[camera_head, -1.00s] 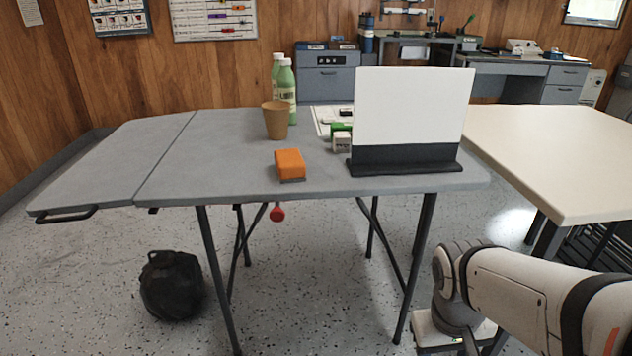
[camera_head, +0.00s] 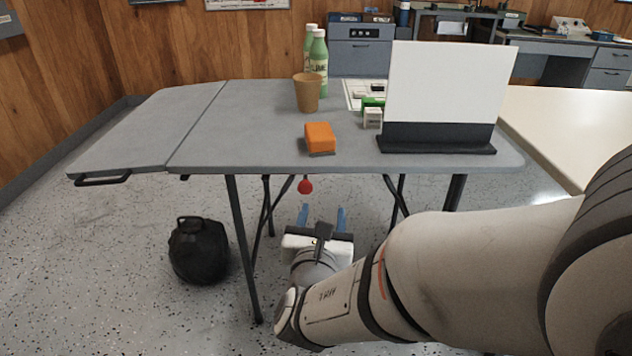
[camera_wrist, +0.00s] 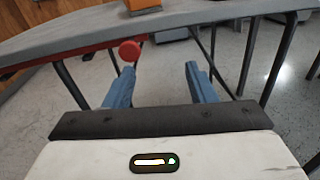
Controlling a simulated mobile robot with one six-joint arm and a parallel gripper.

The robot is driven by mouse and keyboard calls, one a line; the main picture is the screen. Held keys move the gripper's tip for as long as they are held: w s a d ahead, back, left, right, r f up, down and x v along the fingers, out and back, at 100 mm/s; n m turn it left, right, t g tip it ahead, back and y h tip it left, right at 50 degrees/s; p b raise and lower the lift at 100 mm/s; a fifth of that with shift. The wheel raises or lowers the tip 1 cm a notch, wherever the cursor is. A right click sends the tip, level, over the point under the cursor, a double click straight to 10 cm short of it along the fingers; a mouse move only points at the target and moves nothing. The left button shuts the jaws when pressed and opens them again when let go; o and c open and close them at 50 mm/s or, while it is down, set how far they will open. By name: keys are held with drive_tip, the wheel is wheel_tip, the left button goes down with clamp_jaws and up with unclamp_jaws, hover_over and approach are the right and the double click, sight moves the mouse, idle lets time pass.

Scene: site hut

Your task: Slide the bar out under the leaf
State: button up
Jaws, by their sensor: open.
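The grey folding table has a hinged leaf (camera_head: 150,130) at its left, which is raised about level with the main top (camera_head: 250,135). A black handle (camera_head: 103,179) hangs at the leaf's front edge. A red knob (camera_head: 305,185) shows just under the table's front edge; in the wrist view the knob (camera_wrist: 130,50) sits at the end of a red bar (camera_wrist: 88,60) running under the top. My gripper (camera_head: 322,215) is open and empty, low in front of the table. Its blue fingers point toward the table, with the knob just beyond the left fingertip in the wrist view.
An orange block (camera_head: 320,137), a brown cup (camera_head: 307,93), green bottles (camera_head: 319,65) and a white board on a dark stand (camera_head: 437,137) stand on the top. Dark legs (camera_head: 243,245) flank my gripper. A black round object (camera_head: 198,250) lies on the floor at left.

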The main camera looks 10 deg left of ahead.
sight(305, 189)
drive_tip(key=w+a+n+y+p, duration=0.1)
drive_tip(key=w+a+p, duration=0.1)
drive_tip(key=w+a+n+y+p, duration=0.1)
drive_tip(key=w+a+p, duration=0.1)
drive_tip(key=w, duration=0.1)
drive_tip(key=shift+w+a, duration=0.1)
drive_tip(key=shift+a, duration=0.15)
drive_tip(key=shift+w+a+r, duration=0.15)
drive_tip(key=shift+w+a, duration=0.05)
drive_tip(key=shift+w, duration=0.4)
drive_tip(key=shift+c, duration=0.3)
